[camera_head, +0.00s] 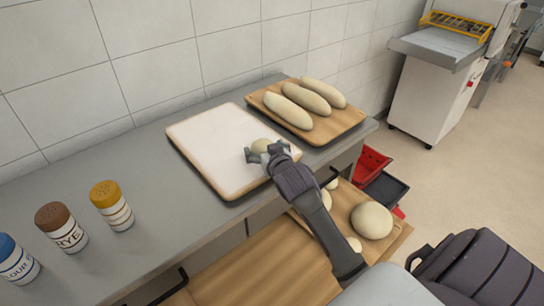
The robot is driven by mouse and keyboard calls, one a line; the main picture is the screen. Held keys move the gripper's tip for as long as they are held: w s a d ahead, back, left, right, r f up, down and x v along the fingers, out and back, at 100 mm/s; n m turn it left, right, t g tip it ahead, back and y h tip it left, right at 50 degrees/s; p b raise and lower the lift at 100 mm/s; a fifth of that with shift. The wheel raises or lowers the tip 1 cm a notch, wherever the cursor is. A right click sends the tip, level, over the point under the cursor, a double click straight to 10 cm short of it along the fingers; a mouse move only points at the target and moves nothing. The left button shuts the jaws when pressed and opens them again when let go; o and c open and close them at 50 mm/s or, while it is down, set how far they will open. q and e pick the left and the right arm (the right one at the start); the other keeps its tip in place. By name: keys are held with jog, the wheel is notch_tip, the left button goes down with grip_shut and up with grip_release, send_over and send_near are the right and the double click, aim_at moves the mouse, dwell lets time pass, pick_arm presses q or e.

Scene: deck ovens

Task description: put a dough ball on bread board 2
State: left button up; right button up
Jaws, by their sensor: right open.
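A small pale dough ball (261,144) is on or just above a white-topped board (213,143) on the grey counter, near its right side. My right gripper (265,151) is open at the ball, with a finger on either side of its near part. I cannot tell whether the fingers touch it or whether the ball rests on the board. More dough balls (371,220), one large and several small, lie on a lower wooden board at the right, partly hidden by my right arm. No board number is readable. My left gripper is not in view.
A wooden board (340,127) with three long loaves (306,98) stands right of the white-topped board. Blue, brown and yellow-capped shakers (112,206) stand at the left. Red and black crates (371,165) are beyond the counter's end. A tiled wall closes the back.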

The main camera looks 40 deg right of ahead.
jog(key=v, duration=1)
jog(key=shift+s+r, duration=0.1)
jog(key=shift+s, duration=0.05)
